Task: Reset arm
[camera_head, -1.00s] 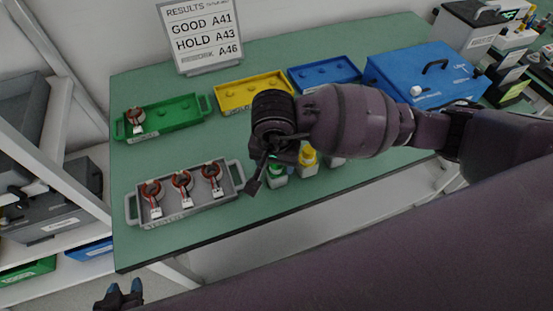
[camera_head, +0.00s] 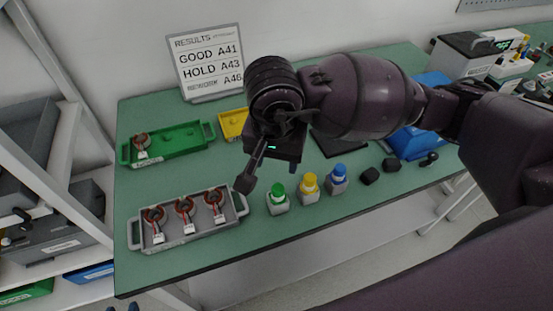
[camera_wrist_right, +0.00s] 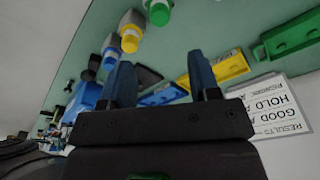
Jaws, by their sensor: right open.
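My right gripper (camera_head: 278,158) hangs above the green table, behind the row of bottles in the head view. Its dark wrist and arm reach in from the right. In the right wrist view its two blue-grey fingers (camera_wrist_right: 162,75) stand apart with nothing between them. At the bottom left edge of the head view, only tiny tips of my left gripper (camera_head: 122,308) show, too little to tell its state. A grey tray (camera_head: 190,238) holds three red-and-white stators (camera_head: 184,207). A green tray (camera_head: 185,143) holds one stator (camera_head: 142,142) at its left end.
Bottles with green (camera_head: 278,192), yellow (camera_head: 310,182) and blue (camera_head: 338,173) caps stand near the front edge. A yellow tray (camera_head: 231,124), a blue case (camera_head: 408,143) and a results board (camera_head: 207,62) are behind. Two small black blocks (camera_head: 370,176) sit right of the bottles.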

